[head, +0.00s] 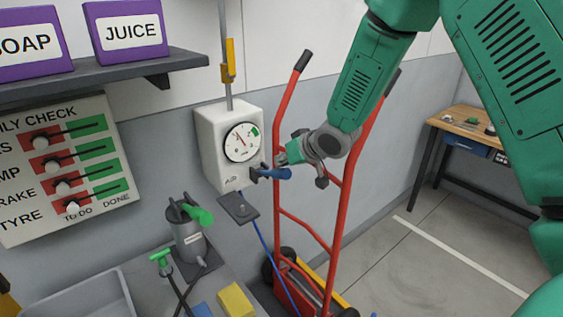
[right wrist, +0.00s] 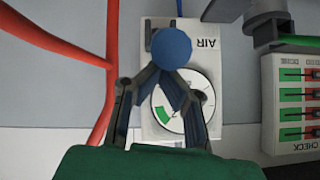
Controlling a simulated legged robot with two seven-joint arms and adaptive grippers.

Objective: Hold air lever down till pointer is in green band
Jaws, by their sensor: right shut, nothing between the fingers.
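The white air box (head: 212,135) hangs on the wall, with a round gauge (head: 241,142) on its front. The gauge's pointer leans up and left, outside the green band at the upper right. The blue-ended air lever (head: 274,173) sticks out from the box's lower front, roughly level. My right gripper (head: 281,158) is shut and empty, just above the lever. In the right wrist view the lever's round blue end (right wrist: 171,48) lies at the fingertips (right wrist: 173,72); I cannot tell whether they touch. The gauge (right wrist: 180,105) shows partly behind the fingers. My left gripper is out of view.
A red hand truck (head: 290,95) stands close behind my right gripper. A grey canister (head: 188,240) with a green nozzle and a yellow block (head: 236,300) are on the bench below. A check board (head: 70,170) hangs at left; a wooden workbench (head: 465,125) stands at right.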

